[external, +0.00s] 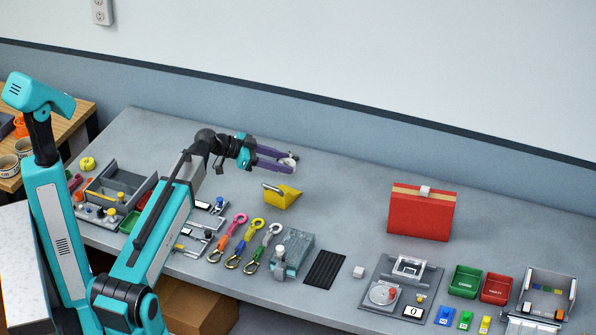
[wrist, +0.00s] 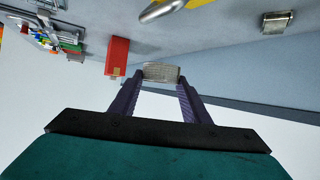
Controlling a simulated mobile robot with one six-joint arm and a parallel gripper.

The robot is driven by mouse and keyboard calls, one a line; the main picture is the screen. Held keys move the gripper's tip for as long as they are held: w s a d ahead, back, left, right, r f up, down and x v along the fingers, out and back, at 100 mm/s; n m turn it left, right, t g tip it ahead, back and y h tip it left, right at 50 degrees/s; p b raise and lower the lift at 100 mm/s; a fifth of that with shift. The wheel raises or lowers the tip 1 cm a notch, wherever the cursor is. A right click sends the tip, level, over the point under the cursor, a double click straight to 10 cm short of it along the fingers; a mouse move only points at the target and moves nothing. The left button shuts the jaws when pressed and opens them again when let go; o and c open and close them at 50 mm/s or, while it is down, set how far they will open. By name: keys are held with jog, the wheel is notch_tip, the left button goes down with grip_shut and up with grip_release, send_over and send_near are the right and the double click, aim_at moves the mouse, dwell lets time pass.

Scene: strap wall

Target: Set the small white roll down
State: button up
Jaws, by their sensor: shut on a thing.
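My gripper (external: 288,160), with two purple fingers, is shut on the small white roll (external: 287,165). It is held in the air above the back part of the grey table, up and behind the yellow wedge-shaped block (external: 283,197). In the wrist view the roll (wrist: 161,71) shows as a pale ribbed piece between the fingertips of my gripper (wrist: 161,82). The roll is clear of the table surface (external: 340,205) in the external view.
A red case (external: 421,212) stands upright right of centre. Table between the yellow block and the red case is clear. A wall rises behind.

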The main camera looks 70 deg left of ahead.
jog(key=s+a+n+y, duration=0.6)
jog(key=s+a, duration=0.6)
jog(key=a, duration=0.1)
send_over(234, 191)
notch_tip(234, 191, down, 5)
jog(key=shift+w+f, duration=0.1)
jog(key=shift+f, duration=0.4)
jog(key=shift+f, duration=0.1)
jog(key=shift+f, duration=2.1)
jog(key=shift+f+p, duration=0.55)
jog(key=shift+f, duration=1.25)
jog(key=shift+f+b, duration=0.15)
jog(key=shift+b, duration=0.15)
jog(key=o, duration=1)
